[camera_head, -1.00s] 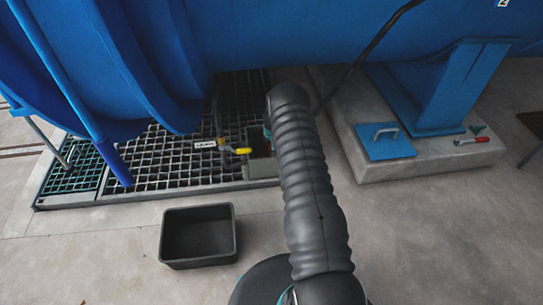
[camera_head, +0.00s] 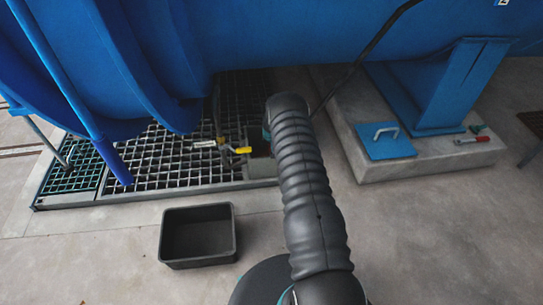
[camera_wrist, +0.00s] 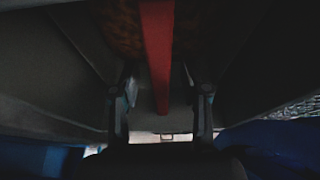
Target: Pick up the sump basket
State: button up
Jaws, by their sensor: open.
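In the wrist view my gripper (camera_wrist: 161,92) is open, with one dark finger on each side of a red bar. The red bar (camera_wrist: 159,45) looks like the sump basket's handle and runs between the fingers, with gaps to both sides. A brown, rough mass (camera_wrist: 120,25) at the top of that view may be the basket or its contents; it is dark and partly cut off. In the head view my arm hides the gripper and the basket. The arm reaches to the square sump opening (camera_head: 259,146) at the grating's right end.
A black empty bin (camera_head: 198,237) stands on the floor in front of the grating (camera_head: 165,160). A yellow-handled valve (camera_head: 238,150) is left of the opening. The blue vessel hangs overhead.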

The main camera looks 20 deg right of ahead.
jog(key=shift+f+b, duration=0.2)
jog(key=shift+b, duration=0.2)
dwell(0.5)
grip_shut()
